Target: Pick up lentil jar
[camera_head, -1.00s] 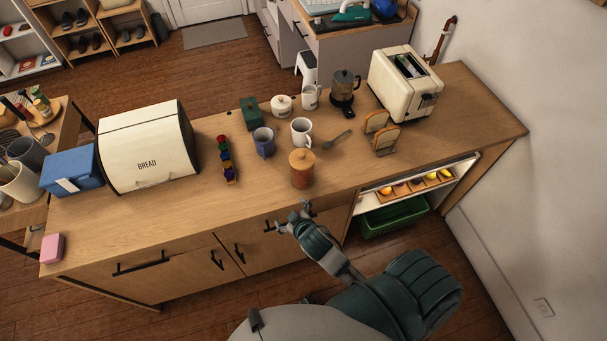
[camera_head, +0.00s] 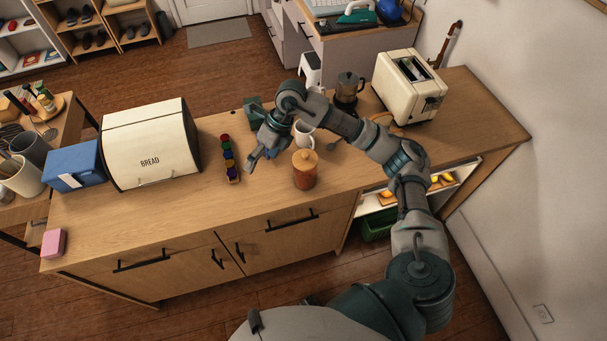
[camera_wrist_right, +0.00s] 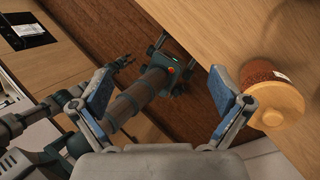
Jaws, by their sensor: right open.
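The lentil jar, most likely the orange-brown jar with a pale wooden lid (camera_head: 304,172), stands upright on the counter near its front edge. It also shows at the right of the right wrist view (camera_wrist_right: 268,92). My right gripper (camera_head: 262,160) is to the left of the jar, above the counter, with its fingers pointing down and left. In the right wrist view its two blue-padded fingers (camera_wrist_right: 160,100) are spread with nothing held between them, and the jar is outside the right finger. My left gripper does not show in the head view; dark parts of mine show in the wrist view.
A row of coloured blocks (camera_head: 229,160) is left of the gripper, and a bread box (camera_head: 150,145) beyond it. A white mug (camera_head: 304,134) stands behind the jar, partly covered by my arm. A moka pot (camera_head: 348,88) and toaster (camera_head: 408,85) stand at right.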

